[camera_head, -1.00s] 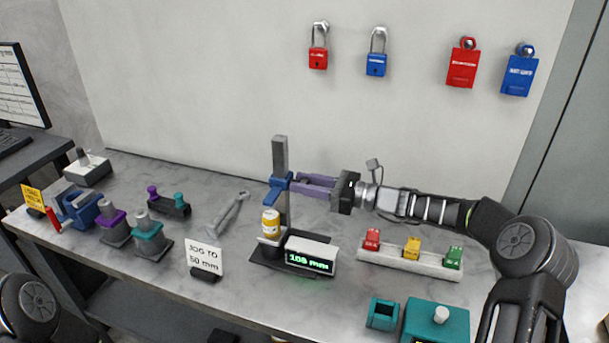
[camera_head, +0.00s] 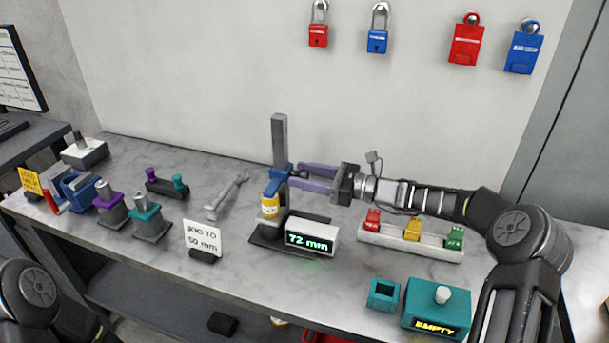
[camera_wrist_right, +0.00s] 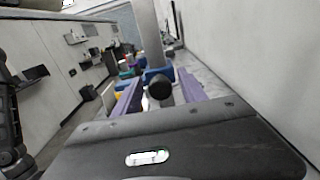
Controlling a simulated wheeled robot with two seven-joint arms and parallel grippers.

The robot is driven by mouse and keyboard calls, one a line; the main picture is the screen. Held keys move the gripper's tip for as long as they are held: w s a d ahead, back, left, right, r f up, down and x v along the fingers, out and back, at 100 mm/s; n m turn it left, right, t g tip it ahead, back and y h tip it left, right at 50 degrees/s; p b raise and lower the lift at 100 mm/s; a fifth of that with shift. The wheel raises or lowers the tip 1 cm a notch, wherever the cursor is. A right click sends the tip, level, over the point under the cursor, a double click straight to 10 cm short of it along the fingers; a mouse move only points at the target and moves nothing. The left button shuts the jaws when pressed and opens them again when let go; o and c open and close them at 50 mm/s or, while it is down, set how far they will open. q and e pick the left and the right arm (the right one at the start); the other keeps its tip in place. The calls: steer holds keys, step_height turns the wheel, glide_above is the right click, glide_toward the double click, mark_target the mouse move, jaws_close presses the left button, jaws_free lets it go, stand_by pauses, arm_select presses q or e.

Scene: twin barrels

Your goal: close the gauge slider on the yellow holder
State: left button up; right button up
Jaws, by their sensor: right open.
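The gauge has an upright grey post (camera_head: 279,140) with a blue slider (camera_head: 275,181) on it. The yellow holder (camera_head: 269,206), with a white label, stands upright on the gauge's base beneath the slider's jaw. The jaw is at or just above its top; I cannot tell whether they touch. The gauge display (camera_head: 310,241) reads 72 mm. My right gripper (camera_head: 300,176) is open at the slider, its purple fingers pointing left. In the right wrist view, the slider's dark round knob (camera_wrist_right: 160,88) shows between the spread fingers, with blue behind it. My left gripper is out of view.
A sign (camera_head: 202,239) reading "JOG TO 50 mm" stands left of the gauge. A grey wrench-like tool (camera_head: 226,197) lies behind it. A white rack (camera_head: 410,240) with red, yellow and green pieces is at right. A teal box (camera_head: 437,308) marked EMPTY stands in front.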

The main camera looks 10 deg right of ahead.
steer(key=b+v, duration=0.1)
steer(key=v, duration=0.6)
steer(key=shift+s+d, duration=0.25)
steer(key=shift+d, duration=0.1)
